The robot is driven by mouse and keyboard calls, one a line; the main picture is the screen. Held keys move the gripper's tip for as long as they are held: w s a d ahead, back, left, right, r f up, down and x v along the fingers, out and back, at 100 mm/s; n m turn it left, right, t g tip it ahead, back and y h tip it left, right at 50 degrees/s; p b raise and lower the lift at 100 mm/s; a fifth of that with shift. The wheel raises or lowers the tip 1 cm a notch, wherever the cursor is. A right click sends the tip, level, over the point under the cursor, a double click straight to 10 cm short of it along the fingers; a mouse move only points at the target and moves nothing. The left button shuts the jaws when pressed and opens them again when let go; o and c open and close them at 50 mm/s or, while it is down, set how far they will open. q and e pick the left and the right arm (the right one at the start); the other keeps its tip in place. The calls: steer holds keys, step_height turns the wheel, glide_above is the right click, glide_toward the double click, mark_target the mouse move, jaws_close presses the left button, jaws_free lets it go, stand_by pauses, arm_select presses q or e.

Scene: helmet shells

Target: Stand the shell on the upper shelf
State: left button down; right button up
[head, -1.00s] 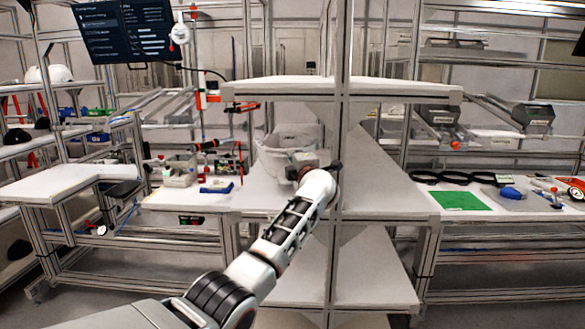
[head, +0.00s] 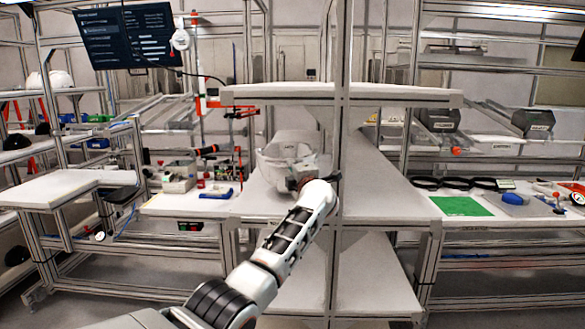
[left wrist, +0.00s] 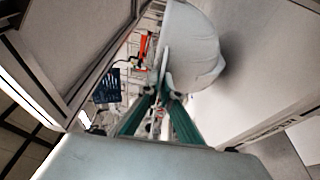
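The white helmet shell (head: 275,158) is in the middle bay of the rack, between the middle board and the upper shelf (head: 400,96). My left gripper (head: 302,172) reaches in from the front and covers part of the shell. In the left wrist view the green fingers (left wrist: 160,97) close in on the near rim of the shell (left wrist: 198,48), which stands with its dome to the right. The fingers look shut on that rim. Whether the shell touches the middle board is hard to tell. My right gripper is in neither view.
An upright post (head: 340,150) stands right beside the gripper. The middle board (head: 385,195) is clear on its right. Another white shell (head: 50,78) sits on a rack at far left. A green mat (head: 459,206) and small tools lie on the right bench.

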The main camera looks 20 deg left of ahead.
arm_select(q)
steer(key=shift+f, duration=0.4)
steer(key=c, duration=2.2)
jaws_free()
steer(key=v, duration=1.2)
steer(key=shift+f, duration=0.1)
steer(key=shift+a, duration=0.1)
